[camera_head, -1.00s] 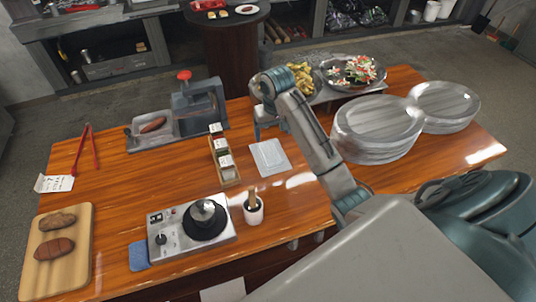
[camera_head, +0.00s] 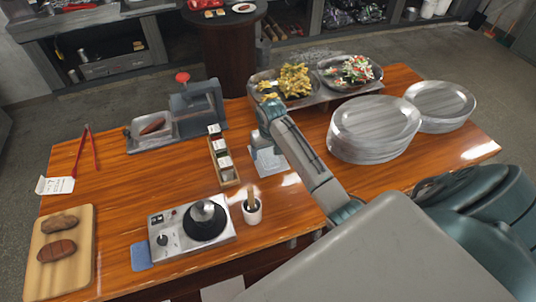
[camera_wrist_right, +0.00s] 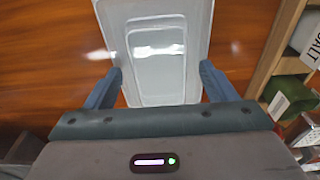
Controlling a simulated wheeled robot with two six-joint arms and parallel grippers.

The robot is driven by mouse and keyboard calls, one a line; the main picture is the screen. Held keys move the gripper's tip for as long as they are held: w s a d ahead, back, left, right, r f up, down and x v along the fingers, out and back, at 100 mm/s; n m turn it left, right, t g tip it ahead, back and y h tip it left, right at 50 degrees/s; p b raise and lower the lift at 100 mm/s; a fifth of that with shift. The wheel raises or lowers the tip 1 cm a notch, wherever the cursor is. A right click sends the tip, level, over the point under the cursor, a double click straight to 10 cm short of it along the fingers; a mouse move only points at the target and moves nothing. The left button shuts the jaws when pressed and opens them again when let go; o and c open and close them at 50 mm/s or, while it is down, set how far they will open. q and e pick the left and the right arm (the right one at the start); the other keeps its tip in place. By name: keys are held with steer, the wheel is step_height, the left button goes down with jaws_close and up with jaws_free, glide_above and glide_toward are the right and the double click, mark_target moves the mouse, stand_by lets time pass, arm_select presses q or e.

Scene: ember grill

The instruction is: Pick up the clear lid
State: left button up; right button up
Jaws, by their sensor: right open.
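The clear lid (camera_head: 268,162) is a pale, flat rectangular piece lying on the wooden table, right of the spice rack. My right arm covers part of it in the head view. In the right wrist view the lid (camera_wrist_right: 160,50) lies straight ahead, with stepped rectangular ridges. My right gripper (camera_wrist_right: 160,78) is open, with one finger near each long side of the lid's near end. I cannot tell whether the fingers touch it. My left gripper is not in view.
The spice rack (camera_head: 223,162) stands close on the left of the lid. A white cup (camera_head: 252,212) and a burner (camera_head: 192,228) are nearer. Stacked plates (camera_head: 375,128) stand to the right, and a tray of fries (camera_head: 290,80) behind.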

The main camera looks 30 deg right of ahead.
steer(key=c, duration=1.1)
steer(key=shift+o, duration=0.2)
steer(key=shift+r, duration=0.15)
